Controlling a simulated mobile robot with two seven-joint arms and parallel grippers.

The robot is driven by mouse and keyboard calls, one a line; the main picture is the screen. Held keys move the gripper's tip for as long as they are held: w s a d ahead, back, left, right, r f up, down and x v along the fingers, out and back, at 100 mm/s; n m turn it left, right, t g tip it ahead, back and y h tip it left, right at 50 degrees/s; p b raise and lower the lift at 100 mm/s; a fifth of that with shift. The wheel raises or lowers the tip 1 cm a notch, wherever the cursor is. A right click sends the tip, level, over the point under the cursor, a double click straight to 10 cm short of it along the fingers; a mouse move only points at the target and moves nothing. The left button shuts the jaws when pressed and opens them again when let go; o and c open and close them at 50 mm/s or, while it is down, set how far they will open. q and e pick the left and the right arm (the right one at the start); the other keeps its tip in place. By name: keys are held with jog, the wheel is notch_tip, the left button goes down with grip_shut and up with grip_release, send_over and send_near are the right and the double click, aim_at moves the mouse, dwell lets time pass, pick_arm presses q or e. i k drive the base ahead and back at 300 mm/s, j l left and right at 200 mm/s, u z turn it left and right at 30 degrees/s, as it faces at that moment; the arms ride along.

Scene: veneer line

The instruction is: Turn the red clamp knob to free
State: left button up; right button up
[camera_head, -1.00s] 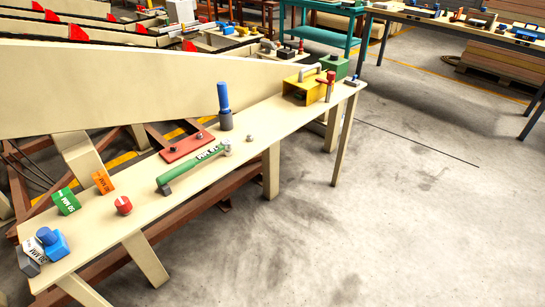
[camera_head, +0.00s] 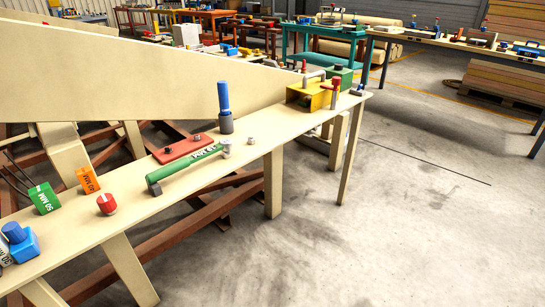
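A red round knob (camera_head: 107,203) with a pale mark sits on the near left part of the cream bench (camera_head: 215,205). It looks like the clamp knob, but I cannot tell its setting. A red plate (camera_head: 184,149) with small dark knobs on it lies further along the bench. A red-topped upright handle (camera_head: 336,92) stands beside a yellow box (camera_head: 312,98) at the far end. Neither of my grippers is in view.
An orange block (camera_head: 88,180), a green block (camera_head: 44,198) and a blue block (camera_head: 22,246) stand near the red knob. A large cream panel rises behind. The floor (camera_head: 400,230) to the right is clear.

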aim_at(107, 202)
jog(key=u, duration=1.25)
jog(key=z, duration=1.25)
jog(key=u, duration=1.25)
jog(key=i+l+u, duration=0.15)
jog(key=i+l, duration=0.35)
